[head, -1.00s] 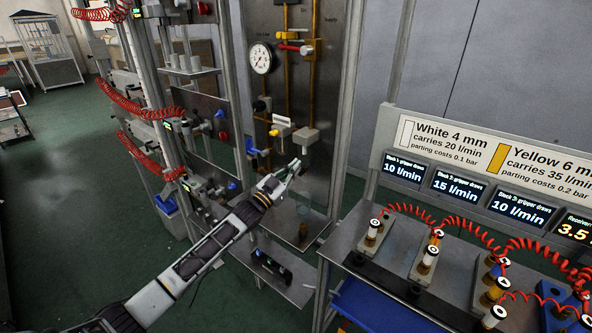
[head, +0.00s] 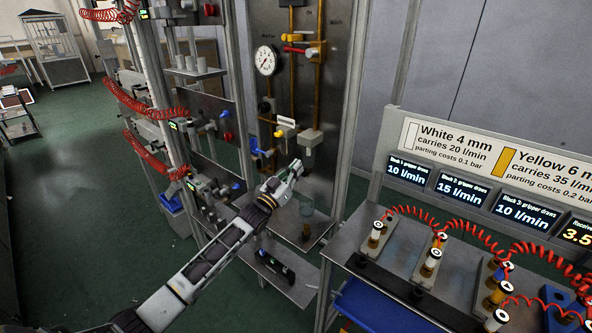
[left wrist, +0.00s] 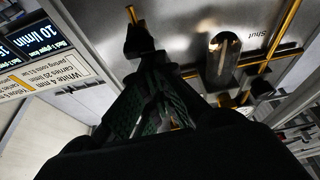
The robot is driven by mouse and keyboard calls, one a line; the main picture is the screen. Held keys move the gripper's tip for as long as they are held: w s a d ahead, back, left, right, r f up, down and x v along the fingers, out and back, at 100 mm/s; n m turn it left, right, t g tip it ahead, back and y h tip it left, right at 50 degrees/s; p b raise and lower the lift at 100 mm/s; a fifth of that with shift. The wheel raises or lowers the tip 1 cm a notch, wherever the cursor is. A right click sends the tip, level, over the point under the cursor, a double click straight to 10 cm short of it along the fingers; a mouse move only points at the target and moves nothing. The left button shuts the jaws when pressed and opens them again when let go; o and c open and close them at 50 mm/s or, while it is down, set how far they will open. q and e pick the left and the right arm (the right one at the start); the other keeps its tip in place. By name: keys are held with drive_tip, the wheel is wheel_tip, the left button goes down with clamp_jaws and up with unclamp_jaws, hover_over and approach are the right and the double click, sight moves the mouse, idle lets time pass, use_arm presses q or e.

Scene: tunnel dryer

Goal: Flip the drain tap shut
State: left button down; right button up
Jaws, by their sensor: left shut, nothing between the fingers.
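The metal valve panel (head: 338,60) stands upright at the centre of the head view, with yellow pipes and a round gauge. A blue lever (head: 262,152) sits at its lower left; I cannot tell for sure whether this is the drain tap. My left gripper (head: 297,167) is shut and empty in front of the lower panel, to the right of the blue lever and apart from it. In the left wrist view its dark fingers (left wrist: 152,88) point toward the panel, near a clear bowl (left wrist: 222,58) and an upside-down "Shut" label (left wrist: 256,30). My right gripper is out of view.
A red-handled valve (head: 300,50) is higher on the panel. Left is a frame with red coiled hoses (head: 140,103). Right is a bench (head: 350,243) with fittings and displays. Green floor is open at far left.

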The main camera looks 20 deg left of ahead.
use_arm(q)
drive_tip(key=shift+s+f, duration=0.15)
drive_tip(key=v, duration=1.1)
drive_tip(key=shift+s, duration=0.25)
idle(0.5)
drive_tip(key=shift+a+f, duration=0.1)
drive_tip(key=shift+a, duration=0.05)
idle(0.4)
